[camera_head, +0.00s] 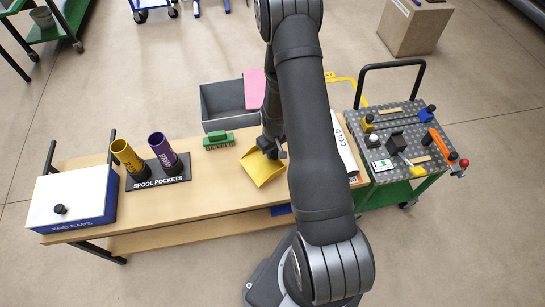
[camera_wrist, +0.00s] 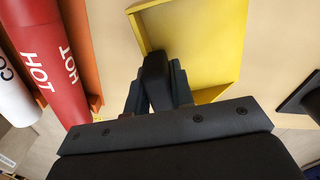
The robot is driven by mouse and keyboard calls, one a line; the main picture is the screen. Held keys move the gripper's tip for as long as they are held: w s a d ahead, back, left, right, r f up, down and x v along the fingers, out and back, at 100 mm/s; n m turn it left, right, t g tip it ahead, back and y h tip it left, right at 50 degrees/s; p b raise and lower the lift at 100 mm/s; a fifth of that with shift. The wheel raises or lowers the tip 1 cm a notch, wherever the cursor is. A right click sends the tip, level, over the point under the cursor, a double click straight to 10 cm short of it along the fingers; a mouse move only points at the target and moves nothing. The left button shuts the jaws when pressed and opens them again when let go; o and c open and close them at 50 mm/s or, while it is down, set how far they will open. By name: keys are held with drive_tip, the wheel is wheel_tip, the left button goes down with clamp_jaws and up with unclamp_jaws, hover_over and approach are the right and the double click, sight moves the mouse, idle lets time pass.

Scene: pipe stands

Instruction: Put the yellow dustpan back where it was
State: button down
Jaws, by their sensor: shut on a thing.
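The yellow dustpan (camera_head: 262,170) is over the wooden bench, its open pan toward the bench's front edge in the head view. My gripper (camera_head: 271,149) is at its back, at the handle end. In the wrist view my gripper (camera_wrist: 158,88) is shut on the dustpan's dark handle (camera_wrist: 155,68), with the yellow pan (camera_wrist: 205,40) beyond the fingers. I cannot tell whether the pan touches the bench. My arm hides part of the bench to the right of the dustpan.
A green brush (camera_head: 218,141) lies left of the dustpan. The spool pockets base (camera_head: 160,180) holds a yellow and a purple tube. A grey bin (camera_head: 222,104) stands behind the bench. A white pipe (camera_head: 343,145) is at right; a red pipe (camera_wrist: 48,60) shows in the wrist view.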

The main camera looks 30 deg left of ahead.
drive_tip(key=shift+a+f, duration=0.1)
drive_tip(key=shift+f, duration=1.95)
drive_tip(key=shift+f, duration=0.1)
drive_tip(key=c, duration=1.3)
unclamp_jaws()
drive_tip(key=shift+o, duration=0.2)
wheel_tip(320, 180, up, 12)
drive_tip(key=shift+r, duration=0.15)
